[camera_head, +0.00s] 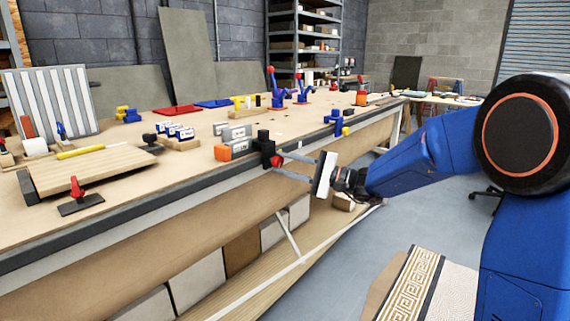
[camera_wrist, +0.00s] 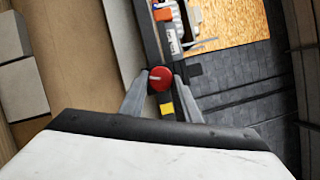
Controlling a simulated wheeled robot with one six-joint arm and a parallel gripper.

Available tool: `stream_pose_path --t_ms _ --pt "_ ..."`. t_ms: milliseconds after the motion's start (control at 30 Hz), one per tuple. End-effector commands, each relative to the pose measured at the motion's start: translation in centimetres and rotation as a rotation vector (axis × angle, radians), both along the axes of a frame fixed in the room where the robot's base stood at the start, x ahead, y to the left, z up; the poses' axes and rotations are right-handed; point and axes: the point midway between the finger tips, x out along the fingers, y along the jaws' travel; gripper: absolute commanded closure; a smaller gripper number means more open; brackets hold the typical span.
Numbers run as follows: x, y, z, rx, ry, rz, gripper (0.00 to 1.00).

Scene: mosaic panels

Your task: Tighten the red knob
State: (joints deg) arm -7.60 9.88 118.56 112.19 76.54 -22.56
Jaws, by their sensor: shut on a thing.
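The red knob (camera_wrist: 160,78) shows in the wrist view as a round disc with a pale line across its face. The fingers of my gripper (camera_wrist: 158,86) are on either side of it and shut on it. In the head view, the red knob (camera_head: 276,161) is on the front of a black block (camera_head: 263,143) at the bench's front edge. My gripper (camera_head: 283,167) reaches it from the right, with the fingers partly hiding it.
An orange and grey block (camera_head: 232,149) sits on the workbench (camera_head: 190,180) left of the black block. A red-handled clamp (camera_head: 76,194) and a wooden board (camera_head: 92,170) are further left. A yellow knob (camera_head: 346,131) is at the edge further back.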

Motion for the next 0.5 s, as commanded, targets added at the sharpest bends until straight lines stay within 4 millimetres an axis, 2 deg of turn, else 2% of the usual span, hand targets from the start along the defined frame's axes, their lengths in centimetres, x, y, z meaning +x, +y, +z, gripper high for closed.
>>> stream_pose_path --t_ms 500 --pt "-0.08 0.05 -0.32 0.094 0.124 0.0 0.93"
